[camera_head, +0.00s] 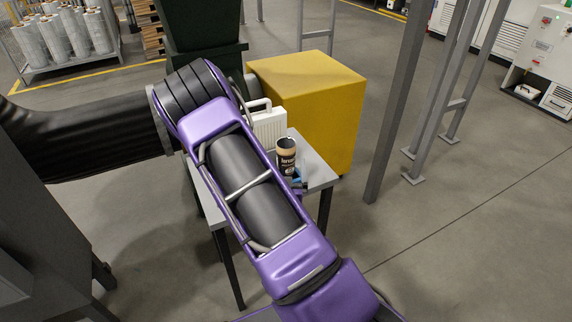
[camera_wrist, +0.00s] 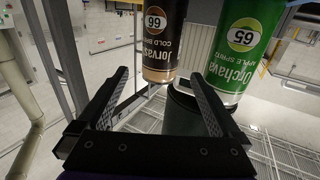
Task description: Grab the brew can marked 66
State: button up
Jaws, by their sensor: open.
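In the head view, a small grey table (camera_head: 316,170) bears a dark tin (camera_head: 286,157) and a white jug (camera_head: 268,128). A yellow cabinet (camera_head: 310,95) stands behind it.

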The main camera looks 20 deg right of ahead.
aim_at(286, 149)
jog(key=x, duration=0.7)
jog(key=shift+w+d, duration=0.15)
jog(key=shift+w, duration=0.05)
jog(key=shift+c, duration=0.3)
grip_shut()
